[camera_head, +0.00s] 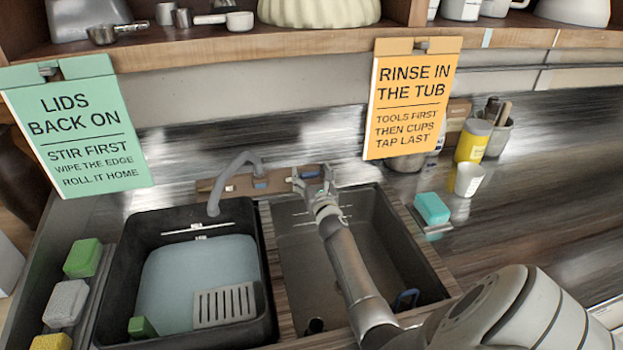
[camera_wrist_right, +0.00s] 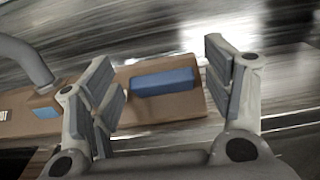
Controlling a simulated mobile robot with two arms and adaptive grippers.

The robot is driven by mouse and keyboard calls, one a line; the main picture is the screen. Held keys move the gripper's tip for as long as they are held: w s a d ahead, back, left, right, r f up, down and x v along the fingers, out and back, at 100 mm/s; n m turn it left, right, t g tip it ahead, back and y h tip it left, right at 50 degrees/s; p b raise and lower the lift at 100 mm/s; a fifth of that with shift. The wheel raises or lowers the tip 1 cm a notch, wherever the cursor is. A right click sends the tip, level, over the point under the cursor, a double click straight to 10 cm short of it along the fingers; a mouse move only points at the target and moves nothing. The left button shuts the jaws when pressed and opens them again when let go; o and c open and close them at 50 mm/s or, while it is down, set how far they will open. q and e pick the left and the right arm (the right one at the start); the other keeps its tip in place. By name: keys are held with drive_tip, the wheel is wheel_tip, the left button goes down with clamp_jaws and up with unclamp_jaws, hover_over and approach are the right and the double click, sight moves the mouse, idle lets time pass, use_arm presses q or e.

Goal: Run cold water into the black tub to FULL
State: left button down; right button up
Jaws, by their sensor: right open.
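The black tub (camera_head: 118,265) stands at the left of the sink with pale blue water (camera_head: 190,268) in it. A white mark (camera_head: 198,229) on its back wall shows above the water. The grey spout (camera_head: 213,196) curves over the tub's back edge; I cannot tell whether water runs from it. My right gripper (camera_head: 312,178) is open at the right end of the wooden tap block. In the wrist view, a blue lever (camera_wrist_right: 165,81) on the block (camera_wrist_right: 190,107) lies between the open right fingers (camera_wrist_right: 165,90), apart from them. My left gripper is not in view.
A grey slotted piece (camera_head: 225,305) and a green block (camera_head: 142,327) are in the tub. The right basin (camera_head: 385,240) lies under my right arm. A teal sponge (camera_head: 432,208), white cup (camera_head: 468,180) and yellow can (camera_head: 473,141) stand right. Hanging signs (camera_head: 412,100) and a shelf (camera_head: 200,38) are above.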

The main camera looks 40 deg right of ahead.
drive_tip(key=c, duration=1)
drive_tip(key=shift+r, duration=0.1)
drive_tip(key=shift+d+n+t+y+p, duration=0.1)
drive_tip(key=shift+n+t+y+p, duration=0.3)
drive_tip(key=shift+n+y+p, duration=0.6)
drive_tip(key=shift+n+t+y+p, duration=0.3)
drive_tip(key=shift+n+y, duration=0.6)
drive_tip(key=shift+n, duration=0.3)
drive_tip(key=n+y, duration=0.2)
drive_tip(key=n, duration=0.1)
drive_tip(key=shift+d+y, duration=0.1)
drive_tip(key=shift+y, duration=0.3)
drive_tip(key=shift+n+y+b, duration=0.85)
drive_tip(key=shift+n+y, duration=0.65)
drive_tip(key=shift+n, duration=0.4)
drive_tip(key=shift+y, duration=0.3)
